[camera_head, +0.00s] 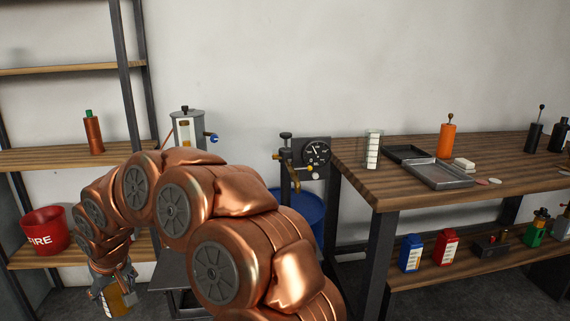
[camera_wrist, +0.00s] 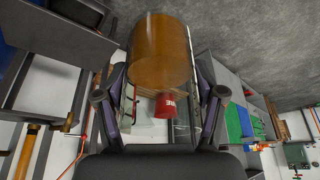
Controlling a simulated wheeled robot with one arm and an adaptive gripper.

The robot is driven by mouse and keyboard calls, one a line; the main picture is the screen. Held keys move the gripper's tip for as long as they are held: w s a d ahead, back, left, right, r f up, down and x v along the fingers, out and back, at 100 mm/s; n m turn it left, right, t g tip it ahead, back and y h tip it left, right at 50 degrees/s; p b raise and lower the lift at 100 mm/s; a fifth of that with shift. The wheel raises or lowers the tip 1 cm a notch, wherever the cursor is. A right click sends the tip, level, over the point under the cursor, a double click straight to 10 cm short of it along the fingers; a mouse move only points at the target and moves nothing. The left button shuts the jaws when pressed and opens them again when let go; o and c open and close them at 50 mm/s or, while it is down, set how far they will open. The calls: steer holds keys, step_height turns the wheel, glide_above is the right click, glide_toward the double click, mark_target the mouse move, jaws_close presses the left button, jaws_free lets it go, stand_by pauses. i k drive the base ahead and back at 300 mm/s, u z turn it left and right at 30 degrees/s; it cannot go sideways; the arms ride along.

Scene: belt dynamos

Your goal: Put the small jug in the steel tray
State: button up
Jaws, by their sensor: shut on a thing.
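My gripper (camera_head: 118,300) is low at the left in the head view, beside the shelf rack. It is shut on an amber-brown round vessel (camera_wrist: 163,50), seen between the fingers in the wrist view; a bit of it shows in the head view (camera_head: 130,299). It may be the small jug; no handle or spout can be made out. The steel tray (camera_head: 448,183) is a shallow grey tray on the wooden workbench at the right, far from my gripper. Its visible floor looks empty.
A dark tray (camera_head: 397,149) adjoins the steel tray on the workbench (camera_head: 385,187). A glass holder with white blocks (camera_head: 373,150), an orange bottle (camera_head: 446,140) and small pale pieces (camera_head: 464,164) stand nearby. A red fire bucket (camera_head: 45,231) is on the left rack.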

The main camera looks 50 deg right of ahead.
mark_target(435, 173)
steer(key=z, duration=1.95)
steer(key=i, duration=0.55)
